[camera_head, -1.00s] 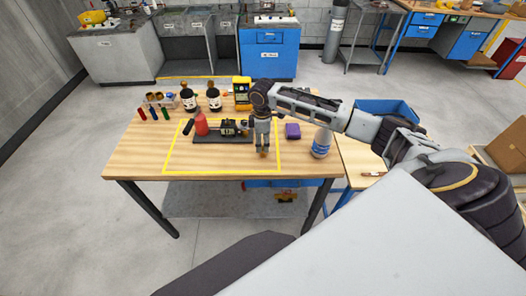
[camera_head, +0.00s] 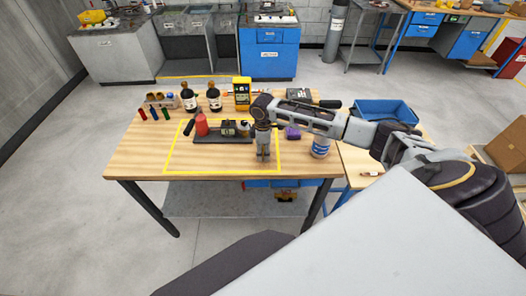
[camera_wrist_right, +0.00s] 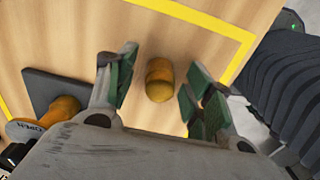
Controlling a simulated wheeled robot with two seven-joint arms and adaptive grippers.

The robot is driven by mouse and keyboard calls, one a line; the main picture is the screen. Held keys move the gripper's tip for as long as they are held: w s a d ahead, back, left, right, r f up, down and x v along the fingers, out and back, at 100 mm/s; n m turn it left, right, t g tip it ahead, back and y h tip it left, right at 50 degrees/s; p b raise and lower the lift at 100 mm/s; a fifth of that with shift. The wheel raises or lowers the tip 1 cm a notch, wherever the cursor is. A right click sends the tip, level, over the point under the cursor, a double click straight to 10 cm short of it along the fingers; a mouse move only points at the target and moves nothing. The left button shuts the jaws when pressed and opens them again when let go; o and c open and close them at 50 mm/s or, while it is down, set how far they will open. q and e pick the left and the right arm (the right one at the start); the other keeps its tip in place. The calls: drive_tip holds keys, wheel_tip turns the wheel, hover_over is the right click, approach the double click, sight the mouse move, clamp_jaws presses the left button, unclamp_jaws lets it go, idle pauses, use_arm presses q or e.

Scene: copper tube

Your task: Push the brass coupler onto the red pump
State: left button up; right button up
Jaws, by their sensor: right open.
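The brass coupler (camera_wrist_right: 159,80) stands on the wooden table in the right wrist view. My right gripper (camera_wrist_right: 157,88) is open, with its green-padded fingers on either side of the coupler and gaps showing. In the head view my right gripper (camera_head: 263,156) points down near the table and hides the coupler. The red pump (camera_head: 201,125) stands at the left end of a dark base plate (camera_head: 212,138), left of the gripper. My left gripper is out of view.
A yellow outline (camera_head: 222,173) surrounds the work area. Dark bottles (camera_head: 189,100) and a yellow meter (camera_head: 242,90) stand behind. The table's front left is clear.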

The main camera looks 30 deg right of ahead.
sight(263, 148)
idle(0.3)
clamp_jaws()
drive_tip(key=shift+r, duration=0.1)
drive_tip(key=shift+r+b, duration=0.4)
drive_tip(key=shift+r, duration=4.55)
